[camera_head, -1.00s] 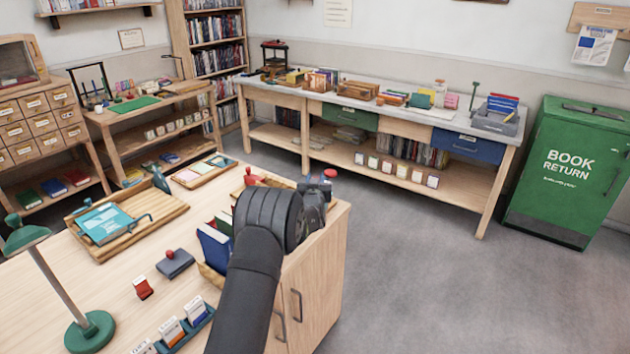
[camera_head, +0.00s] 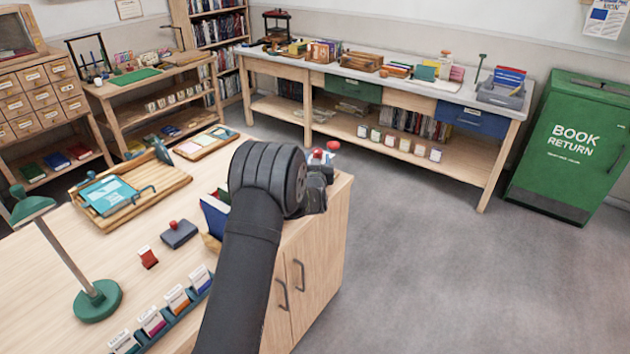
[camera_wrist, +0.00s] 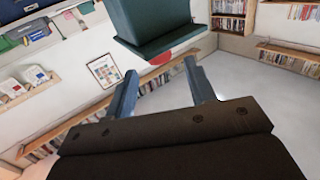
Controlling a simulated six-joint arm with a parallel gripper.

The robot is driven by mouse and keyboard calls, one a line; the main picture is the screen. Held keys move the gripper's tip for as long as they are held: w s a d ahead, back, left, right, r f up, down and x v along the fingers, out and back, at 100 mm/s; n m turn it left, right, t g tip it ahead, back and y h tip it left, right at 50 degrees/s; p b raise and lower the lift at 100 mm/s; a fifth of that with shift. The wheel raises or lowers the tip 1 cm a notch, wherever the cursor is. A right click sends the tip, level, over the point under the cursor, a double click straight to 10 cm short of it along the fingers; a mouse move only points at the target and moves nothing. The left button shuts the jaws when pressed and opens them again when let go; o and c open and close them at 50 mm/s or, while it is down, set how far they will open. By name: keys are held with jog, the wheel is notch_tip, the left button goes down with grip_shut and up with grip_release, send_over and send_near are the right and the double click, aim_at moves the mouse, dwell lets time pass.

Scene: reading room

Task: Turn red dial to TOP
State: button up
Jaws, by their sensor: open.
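My gripper (camera_wrist: 160,68) is open in the wrist view, its two blue-grey fingers apart with nothing between them. A dark teal block (camera_wrist: 152,22) stands beyond the fingertips, and a red rounded part (camera_wrist: 160,57) shows just past its lower edge. I cannot tell for sure that this is the dial. In the head view my gripper (camera_head: 318,182) is mostly behind my dark wrist at the desk's right end. Two small red round things (camera_head: 333,146) show just beyond it. No TOP mark or dial pointer is readable.
The wooden desk holds a green lamp (camera_head: 97,300), a card rack (camera_head: 178,312), a grey pad with a red knob (camera_head: 179,234), a small red block (camera_head: 148,258) and a wooden tray (camera_head: 165,186). Grey floor lies open to the right, before the green book return bin (camera_head: 570,150).

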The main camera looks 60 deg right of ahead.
jog(key=v, duration=1.2)
jog(key=shift+o, duration=0.2)
jog(key=m+t+y, duration=0.2)
jog(key=m+t, duration=0.1)
jog(key=m, duration=3)
send_near(318, 155)
jog(key=x, duration=1)
